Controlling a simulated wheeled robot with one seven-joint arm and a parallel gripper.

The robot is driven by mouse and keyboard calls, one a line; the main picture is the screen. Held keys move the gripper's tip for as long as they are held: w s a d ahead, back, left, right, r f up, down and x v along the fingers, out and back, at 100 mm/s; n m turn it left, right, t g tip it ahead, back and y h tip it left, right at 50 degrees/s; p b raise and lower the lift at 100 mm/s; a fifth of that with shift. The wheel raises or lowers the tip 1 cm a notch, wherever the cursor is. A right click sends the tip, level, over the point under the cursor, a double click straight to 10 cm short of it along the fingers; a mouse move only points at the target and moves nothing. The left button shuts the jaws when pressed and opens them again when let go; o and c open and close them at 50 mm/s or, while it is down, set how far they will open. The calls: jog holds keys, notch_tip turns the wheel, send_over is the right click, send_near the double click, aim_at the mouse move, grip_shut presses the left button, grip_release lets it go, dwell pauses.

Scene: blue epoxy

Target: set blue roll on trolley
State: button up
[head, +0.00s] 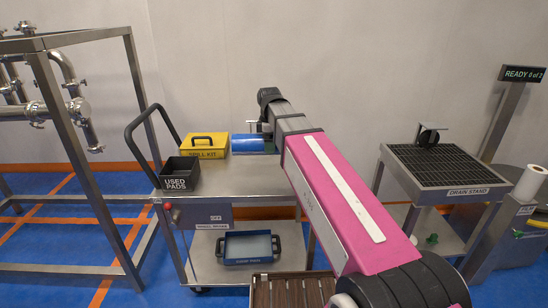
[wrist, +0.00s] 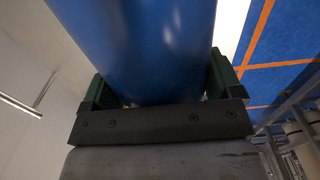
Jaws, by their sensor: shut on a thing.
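The blue roll (head: 246,144) shows at the back of the trolley (head: 235,178), just right of the yellow spill kit case. My gripper (wrist: 163,82) is shut on the blue roll, which also fills the top middle of the wrist view (wrist: 135,40), between two dark green fingers. In the head view my arm reaches to the roll from the lower right and hides its right end. I cannot tell whether the roll touches the trolley top or hangs slightly above it.
A yellow spill kit case (head: 205,146) and a black used pads bin (head: 180,173) stand on the trolley's left. A blue tray (head: 248,262) sits on its lower shelf. The trolley's front top is clear. A drain stand (head: 438,165) is at right; a steel frame (head: 90,160) at left.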

jog(key=w+d+f, duration=0.1)
jog(key=w, duration=0.1)
jog(key=w+d+f, duration=0.1)
jog(key=w+f, duration=0.1)
jog(key=w, duration=0.1)
jog(key=w+d+f, duration=0.1)
jog(key=w+f, duration=0.1)
jog(key=shift+w+d, duration=0.2)
jog(key=shift+w, duration=0.2)
jog(key=shift+f, duration=2)
jog(key=shift+f, duration=0.1)
jog(key=o, duration=1)
notch_tip(320, 180, up, 12)
jog(key=shift+r, duration=0.1)
